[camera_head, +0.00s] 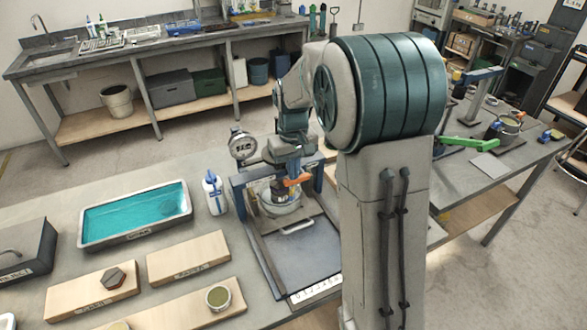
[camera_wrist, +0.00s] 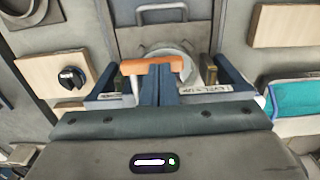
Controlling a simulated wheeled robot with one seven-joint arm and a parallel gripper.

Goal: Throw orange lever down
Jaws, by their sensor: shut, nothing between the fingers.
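The orange lever (camera_head: 297,180) shows in the head view at the dark blue frame, close to the end of my arm. In the wrist view its orange bar (camera_wrist: 138,67) runs crosswise just beyond my fingertips. My gripper (camera_wrist: 160,70) is shut and empty, its fingers together in front of the bar. I cannot tell whether the fingertips touch the bar. The blue frame (camera_head: 239,196) stands around a round metal part (camera_head: 277,205); its posts flank my fingers in the wrist view. In the head view my arm hides part of the frame and my fingers are hard to make out.
A tray of teal liquid (camera_head: 135,215) and a white-and-blue bottle (camera_head: 214,193) stand left of the frame. Wooden boards (camera_head: 187,257) lie in front of them. A green lever (camera_head: 468,142) is on the table at right. A grey plate (camera_head: 300,255) lies before the frame.

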